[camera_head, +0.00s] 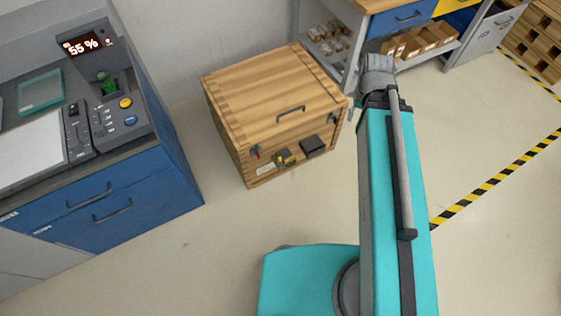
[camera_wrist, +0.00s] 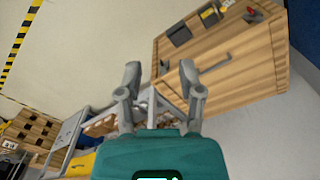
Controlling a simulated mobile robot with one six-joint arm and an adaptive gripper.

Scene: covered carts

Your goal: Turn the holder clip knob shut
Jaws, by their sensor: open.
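Low on that front sit a small red-tipped latch (camera_head: 255,152), a yellow-and-black fitting (camera_head: 285,158) and a dark box (camera_head: 313,146). In the wrist view the red-tipped part (camera_wrist: 253,15), the yellow fitting (camera_wrist: 210,14) and the dark box (camera_wrist: 180,35) show near the top. I cannot tell which small part is the holder clip knob, or how it is turned. My gripper (camera_wrist: 161,72) is open and empty, apart from the crate. In the head view its fingers are not clear.
A blue console (camera_head: 103,204) at the left has a "55 %" display (camera_head: 82,44), a yellow knob (camera_head: 125,103) and a blue button (camera_head: 130,120). A shelved bench (camera_head: 350,45) stands behind the crate. The floor before the crate is clear. Striped tape (camera_head: 490,184) lies at the right.

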